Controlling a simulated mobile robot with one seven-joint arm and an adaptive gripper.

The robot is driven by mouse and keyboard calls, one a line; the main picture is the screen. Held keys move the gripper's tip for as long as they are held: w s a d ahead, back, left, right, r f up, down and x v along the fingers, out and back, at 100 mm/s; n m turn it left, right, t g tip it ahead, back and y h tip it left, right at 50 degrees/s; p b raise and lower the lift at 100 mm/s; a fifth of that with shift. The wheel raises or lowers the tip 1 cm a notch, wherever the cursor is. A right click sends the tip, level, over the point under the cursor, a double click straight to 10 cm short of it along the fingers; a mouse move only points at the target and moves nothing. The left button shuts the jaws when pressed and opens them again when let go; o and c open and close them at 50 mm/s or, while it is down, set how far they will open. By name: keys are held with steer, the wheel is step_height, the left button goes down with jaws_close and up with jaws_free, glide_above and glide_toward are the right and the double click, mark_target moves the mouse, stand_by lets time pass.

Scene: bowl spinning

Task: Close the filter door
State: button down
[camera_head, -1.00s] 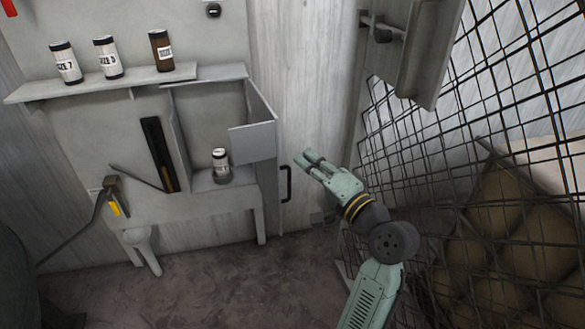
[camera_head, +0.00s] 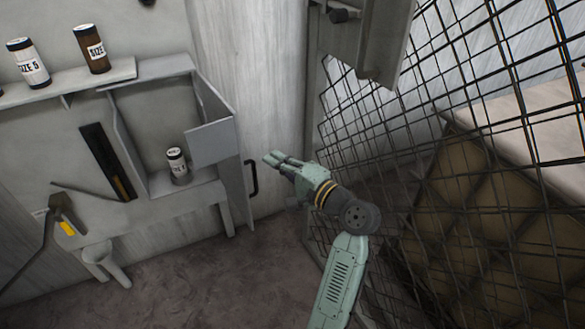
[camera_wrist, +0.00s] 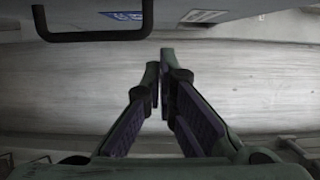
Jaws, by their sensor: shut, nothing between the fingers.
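The filter door (camera_head: 237,192) stands swung open at the right side of a grey wall cabinet (camera_head: 126,140), whose inside is in plain view. A black bar handle (camera_head: 251,178) is on the door's right face. In the wrist view the handle (camera_wrist: 95,36) crosses the upper left, with a grey surface behind it. A small white-labelled canister (camera_head: 177,166) stands inside the cabinet. My gripper (camera_head: 272,158) is just right of the handle, pointing left, apart from it. Its fingers (camera_wrist: 161,62) are shut and empty, with the handle to their left in the wrist view.
A wire mesh fence (camera_head: 440,150) fills the right side, close to my arm. Labelled jars, one of them brown (camera_head: 92,50), stand on a shelf (camera_head: 75,84) above left. A hammer-like tool (camera_head: 65,212) is at lower left. The floor (camera_head: 190,275) in front is clear.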

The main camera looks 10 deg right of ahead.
steer(key=shift+s+a+p, duration=0.15)
steer(key=shift+s+a, duration=0.1)
steer(key=shift+a, duration=0.35)
steer(key=shift+s+a+p, duration=0.15)
steer(key=shift+s+a, duration=0.15)
steer(key=shift+a, duration=0.35)
steer(key=shift+s+a+p, duration=0.15)
steer(key=shift+s+a, duration=0.1)
steer(key=shift+a, duration=0.35)
